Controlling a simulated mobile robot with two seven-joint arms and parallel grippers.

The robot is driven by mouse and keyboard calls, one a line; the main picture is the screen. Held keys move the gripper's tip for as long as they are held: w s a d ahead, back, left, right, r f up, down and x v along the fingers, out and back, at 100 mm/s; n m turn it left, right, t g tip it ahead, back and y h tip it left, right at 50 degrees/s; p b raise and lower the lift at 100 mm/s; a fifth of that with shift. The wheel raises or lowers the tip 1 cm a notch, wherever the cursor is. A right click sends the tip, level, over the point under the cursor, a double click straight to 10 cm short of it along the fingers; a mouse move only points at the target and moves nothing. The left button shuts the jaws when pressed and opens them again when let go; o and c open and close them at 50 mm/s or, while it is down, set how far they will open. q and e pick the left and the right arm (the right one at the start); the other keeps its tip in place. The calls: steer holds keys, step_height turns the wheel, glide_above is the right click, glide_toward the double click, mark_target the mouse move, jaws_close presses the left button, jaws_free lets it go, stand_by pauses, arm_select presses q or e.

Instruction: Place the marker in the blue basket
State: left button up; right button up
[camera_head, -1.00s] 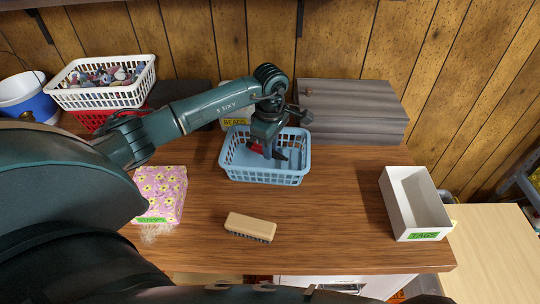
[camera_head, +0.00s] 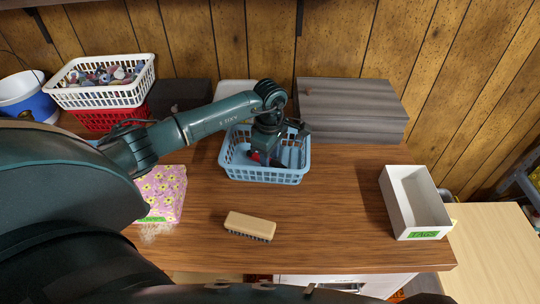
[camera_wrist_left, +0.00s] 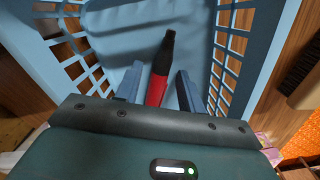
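The blue basket (camera_head: 265,176) stands on the wooden table near the back middle. My left gripper (camera_head: 268,158) reaches down inside it from above. In the left wrist view, the red marker with a black end (camera_wrist_left: 158,86) lies between the two fingers (camera_wrist_left: 157,88) of my left gripper. The fingers are spread, with a gap on each side of the marker. Blue cloth-like folds or the basket floor (camera_wrist_left: 135,40) show beneath. In the head view only a bit of red shows beside the gripper. My right gripper is not in view.
A wooden brush (camera_head: 250,225) lies in front of the basket. A white box labelled TAGS (camera_head: 415,205) stands at right, a flowered pink item (camera_head: 163,190) at left. A grey wooden box (camera_head: 352,108) and white and red baskets (camera_head: 105,95) stand behind.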

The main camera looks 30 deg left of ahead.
arm_select(q)
step_height(320, 180, up, 12)
steer(key=shift+r, duration=0.15)
stand_by(0.5)
stand_by(0.4)
